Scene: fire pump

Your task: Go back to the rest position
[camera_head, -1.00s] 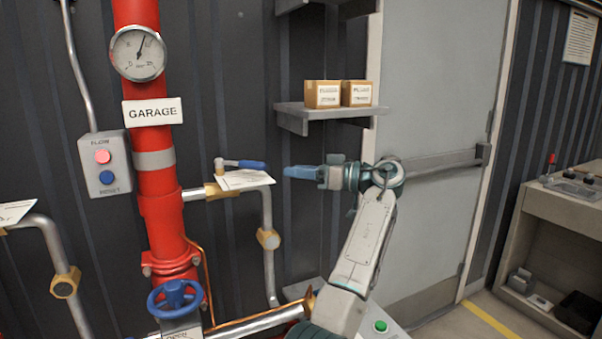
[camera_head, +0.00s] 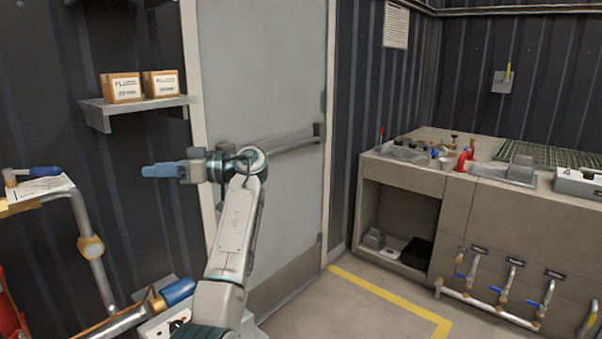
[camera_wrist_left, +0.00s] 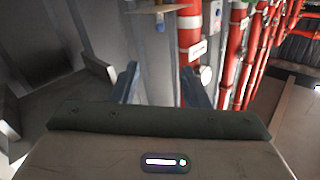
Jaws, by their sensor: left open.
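My left gripper (camera_head: 160,170) has blue fingers. In the head view it is raised in front of the dark wall, level with the door's push bar and pointing left. In the left wrist view its two fingers (camera_wrist_left: 160,90) stand apart with nothing between them. The fingers look clear of the wall, the shelf and the pipes. My left arm rises from the bottom of the head view. My right gripper does not show.
A blue-handled valve (camera_head: 35,172) and pipes stand at the left. A shelf (camera_head: 140,108) with two boxes hangs above the gripper. A grey door (camera_head: 270,80) is behind the arm. A workbench (camera_head: 480,205) stands at the right, with open floor before it.

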